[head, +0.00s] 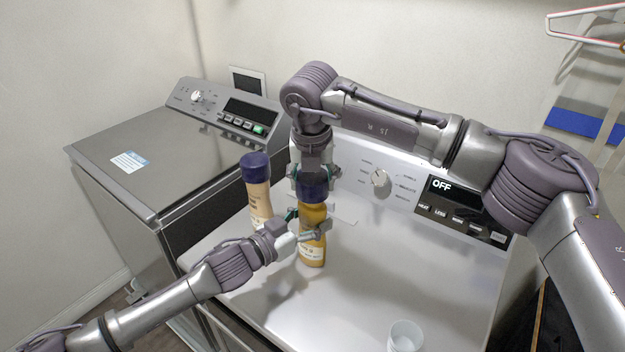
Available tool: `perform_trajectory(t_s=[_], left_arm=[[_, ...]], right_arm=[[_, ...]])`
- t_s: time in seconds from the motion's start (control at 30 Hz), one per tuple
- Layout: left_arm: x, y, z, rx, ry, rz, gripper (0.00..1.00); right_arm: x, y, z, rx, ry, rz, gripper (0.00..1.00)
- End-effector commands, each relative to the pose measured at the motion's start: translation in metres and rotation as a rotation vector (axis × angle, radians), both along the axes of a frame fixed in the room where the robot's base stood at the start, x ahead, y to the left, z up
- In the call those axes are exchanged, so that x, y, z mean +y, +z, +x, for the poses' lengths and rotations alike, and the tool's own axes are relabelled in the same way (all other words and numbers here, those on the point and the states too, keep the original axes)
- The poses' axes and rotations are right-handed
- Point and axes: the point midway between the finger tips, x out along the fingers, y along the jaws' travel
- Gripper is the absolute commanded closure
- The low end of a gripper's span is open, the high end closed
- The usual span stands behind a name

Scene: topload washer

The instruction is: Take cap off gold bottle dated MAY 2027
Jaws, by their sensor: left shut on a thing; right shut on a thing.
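The gold bottle (312,250) stands upright on the white washer top, with a dark blue cap (314,189) at its top. My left gripper (318,232) comes in from the left and is shut around the bottle's body. My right gripper (315,178) points down from above and is shut on the cap. The cap sits at the bottle's neck; I cannot tell whether it is loosened. A label shows low on the bottle, but its date is too small to read.
A paler tan bottle (258,190) with a dark blue cap stands just left of the gold one. A small white cup (405,336) stands at the front right of the washer top (420,270). A control panel (455,205) reading OFF rises behind. A grey machine (150,160) is at left.

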Motion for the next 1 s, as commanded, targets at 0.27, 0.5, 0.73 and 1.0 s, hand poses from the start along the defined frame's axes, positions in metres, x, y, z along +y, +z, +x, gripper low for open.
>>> perform_trajectory(t_s=[0.27,0.5,0.73,1.0], left_arm=[[0.0,0.0,0.0,-0.001,0.001,0.001,1.0],[0.0,0.0,0.0,0.0,0.001,0.0,1.0],[0.0,0.0,0.0,0.0,0.001,0.0,0.08],[0.0,0.0,0.0,0.0,0.0,0.0,0.08]], right_arm=[[0.0,0.032,0.0,-0.003,-0.001,0.001,0.81],[0.0,0.039,0.0,-0.001,0.001,0.001,0.81],[0.0,0.039,0.0,-0.001,0.0,0.001,0.82],[0.0,0.038,0.0,-0.001,0.0,0.001,0.82]])
